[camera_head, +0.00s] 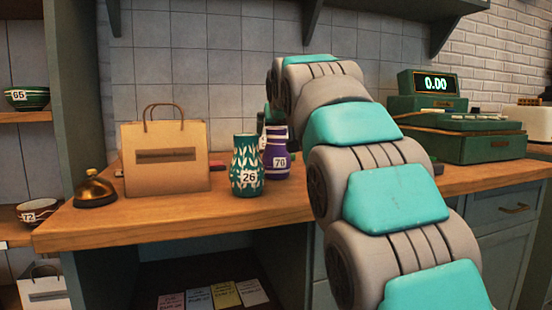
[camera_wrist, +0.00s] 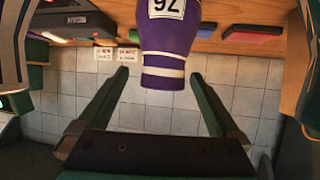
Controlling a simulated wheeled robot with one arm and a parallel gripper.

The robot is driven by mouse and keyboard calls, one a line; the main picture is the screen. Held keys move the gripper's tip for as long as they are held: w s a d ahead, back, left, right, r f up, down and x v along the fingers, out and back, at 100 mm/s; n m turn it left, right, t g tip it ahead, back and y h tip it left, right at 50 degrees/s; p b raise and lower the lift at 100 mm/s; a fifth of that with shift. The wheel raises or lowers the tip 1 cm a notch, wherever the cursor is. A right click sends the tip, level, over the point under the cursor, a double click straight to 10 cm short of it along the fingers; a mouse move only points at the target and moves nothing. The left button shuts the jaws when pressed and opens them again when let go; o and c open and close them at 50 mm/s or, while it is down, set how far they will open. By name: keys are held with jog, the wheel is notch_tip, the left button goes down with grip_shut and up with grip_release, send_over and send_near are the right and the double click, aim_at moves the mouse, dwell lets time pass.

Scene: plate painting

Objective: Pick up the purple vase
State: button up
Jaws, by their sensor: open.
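The purple vase (camera_head: 278,158) stands upright on the wooden counter, with a white number label and white bands. A green vase with a white leaf pattern (camera_head: 246,168), labelled 26, stands just in front and to the left, covering part of it. In the wrist view the purple vase (camera_wrist: 170,45) appears upside down at the top middle. My gripper (camera_wrist: 160,75) is open, its two green fingers spread on either side of the vase's banded neck end. I cannot tell whether a finger touches it. In the head view my arm mostly hides my gripper.
A paper bag (camera_head: 165,160) and a brass bell (camera_head: 95,189) stand left on the counter (camera_head: 150,220). A green cash register (camera_head: 460,135) stands at the right. The tiled wall (camera_head: 210,60) is close behind. The counter's front strip is clear.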

jog(key=x, duration=0.5)
jog(key=shift+s+a+f, duration=0.2)
jog(key=shift+c, duration=0.4)
grip_shut()
